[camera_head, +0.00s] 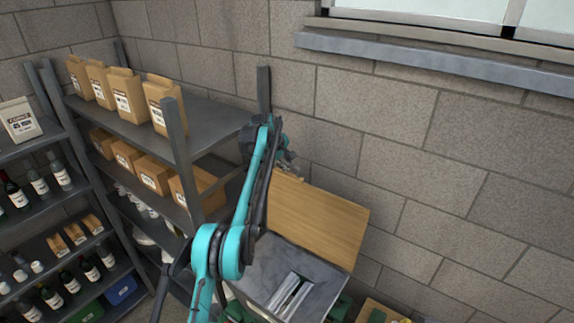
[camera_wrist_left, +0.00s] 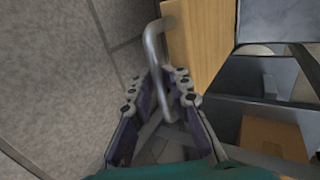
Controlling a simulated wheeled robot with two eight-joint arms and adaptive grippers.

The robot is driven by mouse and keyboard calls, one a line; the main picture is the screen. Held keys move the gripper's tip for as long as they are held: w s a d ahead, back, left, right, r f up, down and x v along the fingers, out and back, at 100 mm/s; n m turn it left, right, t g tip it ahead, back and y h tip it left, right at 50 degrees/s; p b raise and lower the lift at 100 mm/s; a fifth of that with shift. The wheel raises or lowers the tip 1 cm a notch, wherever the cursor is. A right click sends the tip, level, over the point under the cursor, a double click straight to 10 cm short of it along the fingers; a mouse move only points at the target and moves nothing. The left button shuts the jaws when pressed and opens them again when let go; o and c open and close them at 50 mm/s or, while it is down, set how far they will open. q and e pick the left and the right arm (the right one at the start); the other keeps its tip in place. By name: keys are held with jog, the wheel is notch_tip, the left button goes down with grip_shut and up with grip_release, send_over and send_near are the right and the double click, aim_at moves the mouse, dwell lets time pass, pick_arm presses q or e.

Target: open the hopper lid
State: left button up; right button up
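The hopper lid (camera_head: 318,222) is a light wooden panel, raised and tilted back toward the wall behind the grey hopper (camera_head: 258,272). In the left wrist view the lid's wooden edge (camera_wrist_left: 208,40) shows at the top, with a bent metal handle (camera_wrist_left: 152,42) on it. My left gripper (camera_head: 287,158) is at the lid's upper left edge. In the left wrist view its two fingers (camera_wrist_left: 170,78) straddle the handle and look closed on it. The exact contact is partly hidden. My right gripper is not in view.
A grey shelf (camera_head: 225,118) with paper bags (camera_head: 165,104) stands left of the hopper, close to my left arm. A bottle rack (camera_head: 40,150) stands farther left. The block wall (camera_head: 430,180) is just behind the lid. A window ledge (camera_head: 420,57) is above.

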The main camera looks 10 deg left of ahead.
pick_arm(q)
jog(key=shift+o, duration=0.2)
jog(key=shift+r, duration=0.1)
jog(key=v, duration=1.2)
jog(key=shift+a, duration=0.1)
